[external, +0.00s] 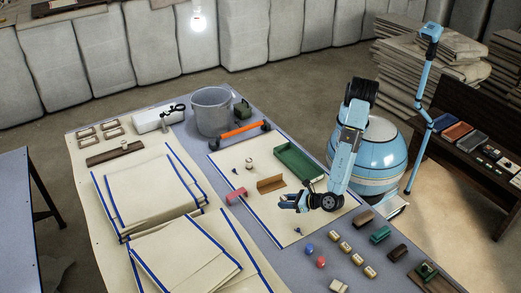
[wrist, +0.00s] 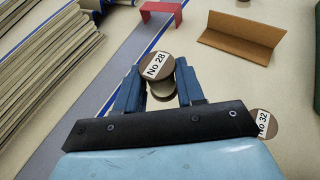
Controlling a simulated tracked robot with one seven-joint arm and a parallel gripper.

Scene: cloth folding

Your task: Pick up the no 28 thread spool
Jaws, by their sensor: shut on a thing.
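The no 28 thread spool (wrist: 157,67) shows in the wrist view with its white "No 28" label facing the camera. My gripper (wrist: 160,82) has its blue fingers on either side of this spool and is shut on it. In the external view my gripper (external: 284,203) is low over the cream board, and the spool is too small to make out there. A second spool, labelled No 32 (wrist: 263,123), is partly hidden at the right behind my gripper body.
A brown angled piece (wrist: 240,36) and a red bracket (wrist: 161,12) lie beyond my gripper. A green tray (external: 298,162) is on the cream board (external: 262,228). Stacks of folded cloth (external: 145,195) fill the left, and a grey bucket (external: 211,112) stands at the back.

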